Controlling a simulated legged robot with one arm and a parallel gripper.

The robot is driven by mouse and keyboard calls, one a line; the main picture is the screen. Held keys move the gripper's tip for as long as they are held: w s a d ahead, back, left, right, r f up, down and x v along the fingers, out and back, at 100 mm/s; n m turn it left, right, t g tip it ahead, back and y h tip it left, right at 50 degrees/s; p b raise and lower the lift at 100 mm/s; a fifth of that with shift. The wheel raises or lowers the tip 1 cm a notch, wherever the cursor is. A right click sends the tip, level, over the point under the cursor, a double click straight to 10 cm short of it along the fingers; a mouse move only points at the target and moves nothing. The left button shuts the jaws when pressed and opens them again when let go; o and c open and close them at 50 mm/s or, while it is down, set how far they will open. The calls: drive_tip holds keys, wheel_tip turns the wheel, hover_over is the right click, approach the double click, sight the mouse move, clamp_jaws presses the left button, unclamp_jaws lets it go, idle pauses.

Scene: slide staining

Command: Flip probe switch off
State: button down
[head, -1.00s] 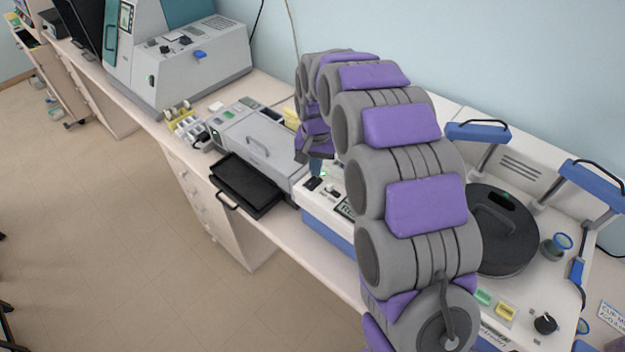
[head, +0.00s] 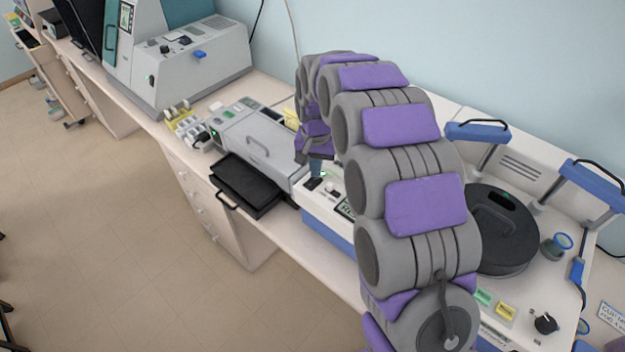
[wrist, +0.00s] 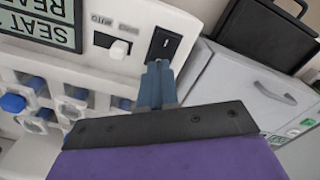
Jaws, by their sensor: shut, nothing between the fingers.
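A black rocker switch (wrist: 165,45) in a dark frame is set in the white panel in the wrist view. It also shows as a small dark block (head: 313,184) in the head view. I cannot read a label that marks it as the probe switch. My gripper (wrist: 158,68) is shut and empty. Its blue-grey fingertips are just below the rocker in the wrist view, very close to it; I cannot tell whether they touch. In the head view my gripper (head: 316,168) points down just above the switch. A white toggle (wrist: 119,48) sits left of the rocker.
A display (wrist: 40,20) with upside-down text and several blue-capped fittings (wrist: 14,103) are on the same panel. A grey machine (head: 255,140) with a black tray (head: 247,183) stands left of my gripper. A round black lid (head: 500,235) is to the right.

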drive_tip(key=shift+s+f, duration=0.1)
drive_tip(key=shift+f, duration=0.6)
idle(0.4)
drive_tip(key=shift+r+p, duration=1.25)
drive_tip(key=shift+r, duration=2.3)
drive_tip(key=shift+f, duration=0.1)
drive_tip(key=s+d+r+b, duration=0.2)
drive_tip(key=s+d, duration=0.3)
drive_tip(key=s, duration=0.3)
drive_tip(key=s+d+r+b, duration=0.1)
drive_tip(key=s+d+r, duration=0.1)
drive_tip(key=s+d, duration=0.55)
drive_tip(key=s+d+f+g+b, duration=0.1)
drive_tip(key=s+d+f, duration=0.1)
drive_tip(key=s, duration=1)
drive_tip(key=s+d+f+n+b, duration=0.1)
drive_tip(key=s+f+b, duration=0.1)
drive_tip(key=s, duration=1)
drive_tip(key=shift+d+f+n+g, duration=0.3)
drive_tip(key=shift+d+f+g, duration=0.1)
drive_tip(key=shift+f, duration=0.05)
